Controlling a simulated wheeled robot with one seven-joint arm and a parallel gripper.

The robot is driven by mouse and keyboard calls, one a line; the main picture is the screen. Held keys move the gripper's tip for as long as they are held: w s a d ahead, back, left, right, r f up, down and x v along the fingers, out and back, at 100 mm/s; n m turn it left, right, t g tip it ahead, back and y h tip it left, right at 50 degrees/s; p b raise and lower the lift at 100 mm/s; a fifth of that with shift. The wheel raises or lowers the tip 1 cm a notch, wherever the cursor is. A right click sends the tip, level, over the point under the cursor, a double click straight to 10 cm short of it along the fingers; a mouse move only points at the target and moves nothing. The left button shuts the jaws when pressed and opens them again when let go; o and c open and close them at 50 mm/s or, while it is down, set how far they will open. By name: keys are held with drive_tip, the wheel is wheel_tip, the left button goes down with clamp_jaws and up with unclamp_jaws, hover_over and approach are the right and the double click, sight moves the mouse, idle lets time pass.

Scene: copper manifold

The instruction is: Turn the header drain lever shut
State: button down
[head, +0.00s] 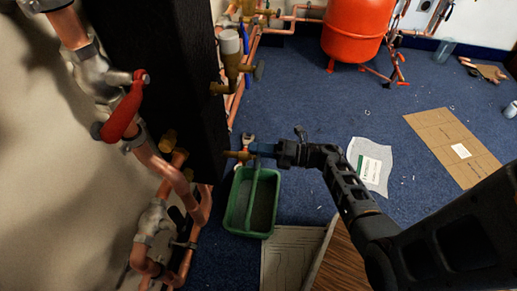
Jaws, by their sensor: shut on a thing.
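A small brass drain valve (238,155) sticks out to the right from the foot of the dark upright panel, above a green tub. My gripper (263,150) reaches in from the right at the valve's outer end. It is shut on what appears to be the header drain lever, a bluish piece right beside the brass body. The fingers and lever are small and dark here, so the lever's exact angle cannot be told.
The green tub (229,216) stands on blue carpet below the valve. A red-handled valve (124,112) and copper pipes are at left. A brass valve with a grey cap (229,43) sits above. A red tank (355,32) stands behind; cardboard (440,135) lies right.

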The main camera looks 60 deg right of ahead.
drive_tip(key=shift+d+f+m, duration=0.1)
drive_tip(key=shift+f+m, duration=0.15)
drive_tip(key=shift+m, duration=0.65)
drive_tip(key=shift+f+m, duration=0.2)
drive_tip(key=shift+m, duration=0.7)
drive_tip(key=c, duration=1.1)
unclamp_jaws()
drive_tip(key=shift+v, duration=3.95)
